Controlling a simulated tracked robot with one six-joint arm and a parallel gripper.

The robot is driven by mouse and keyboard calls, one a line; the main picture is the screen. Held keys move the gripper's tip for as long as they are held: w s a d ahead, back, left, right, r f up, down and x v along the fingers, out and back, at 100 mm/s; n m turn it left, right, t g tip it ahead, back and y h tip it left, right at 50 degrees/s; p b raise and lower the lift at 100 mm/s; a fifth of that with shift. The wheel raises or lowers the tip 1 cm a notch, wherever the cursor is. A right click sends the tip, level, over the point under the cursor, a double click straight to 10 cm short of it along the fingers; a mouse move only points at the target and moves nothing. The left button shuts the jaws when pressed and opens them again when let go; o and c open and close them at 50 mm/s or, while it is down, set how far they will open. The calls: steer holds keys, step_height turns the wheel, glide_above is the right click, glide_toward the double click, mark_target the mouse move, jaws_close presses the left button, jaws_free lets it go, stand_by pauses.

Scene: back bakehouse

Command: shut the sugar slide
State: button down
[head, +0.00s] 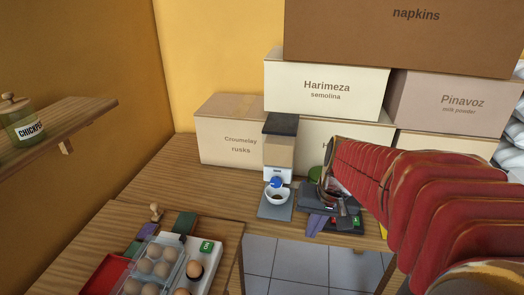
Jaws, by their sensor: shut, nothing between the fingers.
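A dispenser (279,150) with a dark lid, a tan see-through hopper and a white lower part stands on the table in the head view. I take it to be the sugar dispenser. A blue part (276,183) shows at its front, perhaps the slide; I cannot tell whether it is open or shut. A white bowl (277,197) with a little brown stuff in it is below, on a grey base. My gripper (343,211) is at the end of my red arm, to the right of the dispenser and apart from it. It is shut and empty, seen small and partly hidden.
Dark items and a purple cloth (317,224) lie under my gripper. Boxes, among them a rusks box (228,135) and a semolina box (326,85), stack up behind. Eggs in a clear tray (152,266) sit at front left. Bare table (205,190) lies left of the dispenser.

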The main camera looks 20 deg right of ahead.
steer(key=w+d+f+m+t+y, duration=0.1)
steer(key=w+d+f, duration=0.2)
steer(key=w+d, duration=0.45)
steer(key=w+d+f+m+t+y, duration=0.1)
steer(key=w+d+f, duration=0.35)
steer(key=d, duration=0.65)
steer(key=w+d+r+n+t, duration=0.2)
steer(key=w+r, duration=0.2)
steer(key=w, duration=0.2)
steer(key=shift+w+d+r, duration=0.25)
steer(key=shift+d+r, duration=0.1)
steer(key=shift+d, duration=0.05)
steer(key=shift+f, duration=0.15)
